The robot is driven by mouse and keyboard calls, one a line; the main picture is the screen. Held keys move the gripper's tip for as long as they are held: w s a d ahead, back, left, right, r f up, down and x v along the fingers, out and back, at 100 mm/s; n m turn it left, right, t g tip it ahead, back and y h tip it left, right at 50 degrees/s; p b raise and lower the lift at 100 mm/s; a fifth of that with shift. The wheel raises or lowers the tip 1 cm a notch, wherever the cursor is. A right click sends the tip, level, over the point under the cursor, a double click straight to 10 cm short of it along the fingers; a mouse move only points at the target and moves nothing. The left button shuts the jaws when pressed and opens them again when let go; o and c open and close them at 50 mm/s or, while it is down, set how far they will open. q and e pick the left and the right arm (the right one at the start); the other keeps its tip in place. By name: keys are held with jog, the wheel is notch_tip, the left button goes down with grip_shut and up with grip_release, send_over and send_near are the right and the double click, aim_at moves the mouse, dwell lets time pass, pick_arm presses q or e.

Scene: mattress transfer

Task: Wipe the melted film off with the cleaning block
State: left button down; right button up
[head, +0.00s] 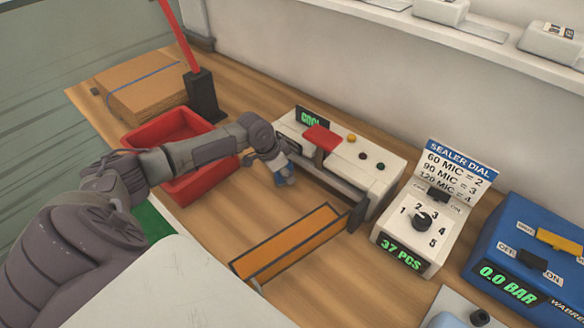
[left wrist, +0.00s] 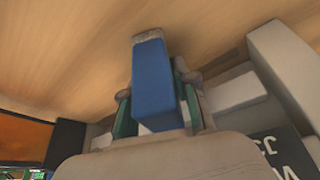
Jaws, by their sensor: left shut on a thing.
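My left gripper (head: 285,178) is shut on the cleaning block, which shows as a blue block with a grey end in the left wrist view (left wrist: 152,85). The block (head: 288,180) is at the near left side of the white sealer (head: 383,183), above or at the wooden table; I cannot tell whether it touches the sealer. The sealer has a red handle piece (head: 322,138) on top and a green display partly showing "COOL". No melted film can be made out. My right gripper is not in view.
A red bin (head: 168,128) stands left, behind my left arm. An orange-topped, dark-edged frame (head: 290,243) lies in front of the sealer. A dial box (head: 420,222) reading "37 PCS" and a blue unit (head: 530,250) reading "0.0 BAR" stand right. Cardboard (head: 140,88) lies at back left.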

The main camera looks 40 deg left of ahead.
aim_at(310, 195)
pick_arm(q)
jog(key=shift+a+b, duration=0.35)
jog(key=shift+a, duration=1.85)
jog(key=shift+w+r+p, duration=0.1)
jog(key=shift+p, duration=0.35)
jog(key=shift+d+p, duration=0.75)
jog(key=shift+d, duration=0.05)
jog(key=shift+d+p, duration=0.55)
jog(key=shift+d, duration=0.75)
jog(key=shift+s+d+p, duration=0.2)
jog(key=shift+d+p, duration=0.35)
jog(key=shift+p, duration=0.2)
jog(key=shift+s+d+f+p, duration=0.15)
jog(key=shift+d+p, duration=0.2)
jog(key=shift+d, duration=0.35)
jog(key=shift+s+d+f+p, duration=0.1)
jog(key=shift+d+p, duration=0.25)
jog(key=shift+d, duration=0.35)
jog(key=shift+s+d+r+p, duration=0.1)
jog(key=shift+d+p, duration=0.8)
jog(key=shift+d, duration=0.35)
jog(key=shift+d+p, duration=0.4)
jog(key=shift+d, duration=0.4)
notch_tip(310, 195, up, 6)
jog(key=p, duration=0.6)
jog(key=shift+a, duration=0.1)
